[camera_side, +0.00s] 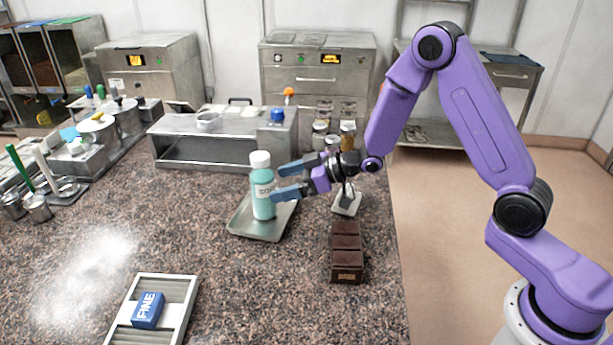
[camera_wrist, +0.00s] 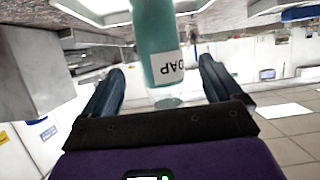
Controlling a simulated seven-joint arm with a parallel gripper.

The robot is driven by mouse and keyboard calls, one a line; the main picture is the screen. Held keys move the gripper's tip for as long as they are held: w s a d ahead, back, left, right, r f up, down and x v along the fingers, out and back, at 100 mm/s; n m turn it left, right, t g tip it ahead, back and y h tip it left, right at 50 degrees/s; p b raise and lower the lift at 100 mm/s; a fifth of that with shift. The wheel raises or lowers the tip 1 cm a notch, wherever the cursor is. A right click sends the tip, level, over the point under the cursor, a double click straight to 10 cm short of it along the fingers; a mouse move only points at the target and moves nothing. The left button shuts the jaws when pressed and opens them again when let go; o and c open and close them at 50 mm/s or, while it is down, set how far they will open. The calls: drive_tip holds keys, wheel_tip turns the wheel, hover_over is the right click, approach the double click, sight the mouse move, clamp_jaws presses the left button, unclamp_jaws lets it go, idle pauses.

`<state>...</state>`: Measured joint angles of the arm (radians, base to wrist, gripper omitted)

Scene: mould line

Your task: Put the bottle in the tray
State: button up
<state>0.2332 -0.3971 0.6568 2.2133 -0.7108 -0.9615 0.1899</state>
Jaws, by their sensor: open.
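The bottle (camera_side: 263,200) is teal with a white cap and a white label. It stands upright in the shallow metal tray (camera_side: 244,230), near the middle of the counter. My gripper (camera_side: 276,182) is open at the bottle's right side, roughly level with its upper half. In the wrist view the bottle (camera_wrist: 155,35) shows between the two open fingers of my gripper (camera_wrist: 162,68), with a gap on each side. I cannot tell exactly how far the fingertips reach around it.
Brown blocks (camera_side: 346,262) stand right of the tray, near the counter edge. A small white stand (camera_side: 347,205) is under my wrist. A steel unit (camera_side: 205,153) is behind. A slatted rack (camera_side: 179,310) with a blue block (camera_side: 147,311) lies front left.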

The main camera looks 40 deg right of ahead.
drive_tip(key=v, duration=0.6)
drive_tip(key=s+g+h, duration=0.1)
drive_tip(key=s+h, duration=0.1)
drive_tip(key=s, duration=0.3)
drive_tip(key=s+r+n+g+h, duration=0.1)
drive_tip(key=s+h, duration=0.1)
drive_tip(key=s, duration=0.3)
drive_tip(key=s+a+g+h, duration=0.1)
drive_tip(key=s+g, duration=0.1)
drive_tip(key=s, duration=0.2)
drive_tip(key=shift+s+r+n+h, duration=0.25)
drive_tip(key=shift+s+n+h, duration=0.05)
drive_tip(key=shift+s+h, duration=0.1)
drive_tip(key=s+d+r+n+g+h, duration=0.1)
drive_tip(key=s+d+g, duration=0.1)
drive_tip(key=s, duration=0.8)
drive_tip(key=s+d+r+n+g+h, duration=0.1)
drive_tip(key=s+d+g+h, duration=0.1)
drive_tip(key=s, duration=0.8)
drive_tip(key=shift+d+r+g, duration=0.35)
drive_tip(key=shift+d+g, duration=0.25)
drive_tip(key=shift+d, duration=0.6)
